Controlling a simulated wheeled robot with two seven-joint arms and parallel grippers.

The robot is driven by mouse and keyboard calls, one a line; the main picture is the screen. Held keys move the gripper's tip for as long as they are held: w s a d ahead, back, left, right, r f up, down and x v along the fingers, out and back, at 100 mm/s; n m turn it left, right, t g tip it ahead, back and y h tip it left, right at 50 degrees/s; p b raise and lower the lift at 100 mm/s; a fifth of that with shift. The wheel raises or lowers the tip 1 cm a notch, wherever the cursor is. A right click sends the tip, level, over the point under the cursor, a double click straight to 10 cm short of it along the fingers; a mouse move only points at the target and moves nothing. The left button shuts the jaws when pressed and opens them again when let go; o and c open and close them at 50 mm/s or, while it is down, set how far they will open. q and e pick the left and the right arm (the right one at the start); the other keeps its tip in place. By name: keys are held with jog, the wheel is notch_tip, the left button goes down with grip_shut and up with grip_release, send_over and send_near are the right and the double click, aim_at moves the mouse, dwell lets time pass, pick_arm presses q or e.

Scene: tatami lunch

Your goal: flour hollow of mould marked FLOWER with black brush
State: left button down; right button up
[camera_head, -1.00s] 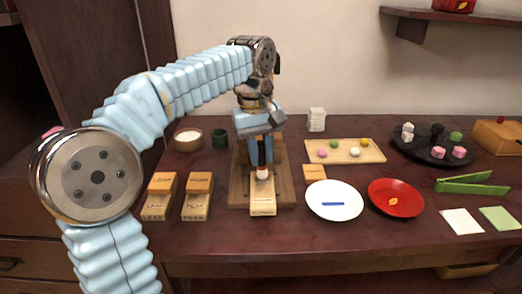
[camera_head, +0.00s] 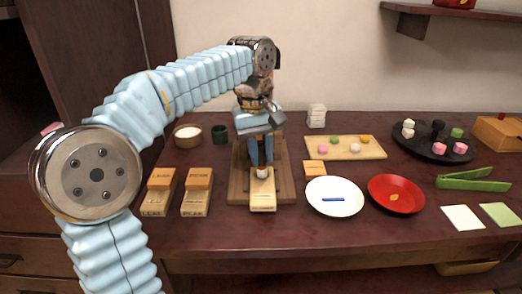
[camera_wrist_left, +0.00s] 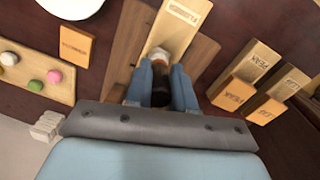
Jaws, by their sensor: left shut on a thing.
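The mould marked FLOWER (camera_head: 263,199) is a pale wooden block lying on a brown board (camera_head: 237,190). It also shows in the left wrist view (camera_wrist_left: 186,17), with its lettering near one end. My left gripper (camera_head: 262,161) points down over the mould's far end. It is shut on the black brush (camera_wrist_left: 160,92), whose dark handle shows between the fingers in the left wrist view. The brush's pale tip (camera_head: 262,172) is at the far part of the mould; I cannot tell whether it touches. The hollow is hidden behind the tip. My right gripper is not in view.
A bowl of white powder (camera_head: 187,131) and a dark green cup (camera_head: 220,132) stand at the back left. A white plate (camera_head: 350,207) and a red plate (camera_head: 410,204) are on the right.

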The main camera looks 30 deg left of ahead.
pick_arm(q)
jog(key=shift+f+b, duration=0.3)
jog(key=shift+f, duration=0.2)
jog(key=shift+w+d+p, duration=0.1)
jog(key=shift+d+p, duration=0.1)
jog(key=shift+p, duration=0.15)
jog(key=shift+s+a, duration=0.2)
jog(key=shift+a, duration=0.15)
dwell(0.3)
jog(key=shift+w, duration=0.1)
jog(key=shift+w+p, duration=0.15)
jog(key=shift+p, duration=0.25)
jog(key=shift+d, duration=0.1)
jog(key=shift+s+d, duration=0.15)
jog(key=shift+s, duration=0.2)
jog(key=shift+w, duration=0.1)
